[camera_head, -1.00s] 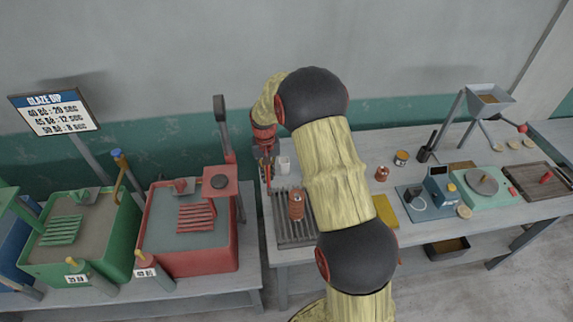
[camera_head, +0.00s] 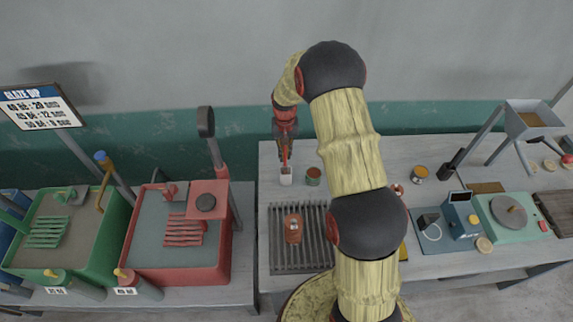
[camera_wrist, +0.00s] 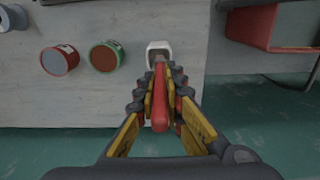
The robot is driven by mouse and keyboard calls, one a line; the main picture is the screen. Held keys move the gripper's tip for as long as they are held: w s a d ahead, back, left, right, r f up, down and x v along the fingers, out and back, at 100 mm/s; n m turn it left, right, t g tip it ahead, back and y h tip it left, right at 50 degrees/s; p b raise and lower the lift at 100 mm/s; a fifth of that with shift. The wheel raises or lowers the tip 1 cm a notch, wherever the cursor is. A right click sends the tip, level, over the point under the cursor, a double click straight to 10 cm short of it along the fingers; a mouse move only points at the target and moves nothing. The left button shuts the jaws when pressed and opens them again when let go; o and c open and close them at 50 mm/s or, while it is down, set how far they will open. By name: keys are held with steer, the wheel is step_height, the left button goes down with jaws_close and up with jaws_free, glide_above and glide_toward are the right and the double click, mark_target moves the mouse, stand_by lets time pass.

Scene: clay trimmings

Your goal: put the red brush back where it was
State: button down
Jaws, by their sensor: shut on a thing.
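The red brush (camera_head: 284,160) is in my gripper (camera_head: 285,146), which points down over the back left of the right-hand table. In the wrist view, the brush's red handle (camera_wrist: 160,108) lies between the two yellow fingers of my gripper (camera_wrist: 161,88), shut on it. A small white cup (camera_head: 286,179) stands directly below the brush. It also shows in the wrist view (camera_wrist: 160,46), with the brush's far end at its mouth. I cannot tell how deep the brush end is in the cup.
A red-and-green tin (camera_head: 313,176) stands close to the cup's right. A slatted grate (camera_head: 275,255) with a red-brown pot (camera_head: 293,228) lies in front. A red glaze tank (camera_head: 225,262) stands to the left. A scale (camera_head: 505,215) and hopper (camera_head: 535,120) are farther right.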

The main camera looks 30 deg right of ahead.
mark_target(286, 162)
steer(key=shift+d+f, duration=0.2)
steer(key=shift+f, duration=0.75)
steer(key=shift+a+f+p, duration=0.1)
steer(key=shift+f+p, duration=0.2)
steer(key=shift+f, duration=1.65)
steer(key=shift+f, duration=0.25)
steer(key=c, duration=2)
jaws_free()
steer(key=shift+r, duration=0.1)
steer(key=shift+o, duration=0.5)
steer(key=shift+r, duration=0.15)
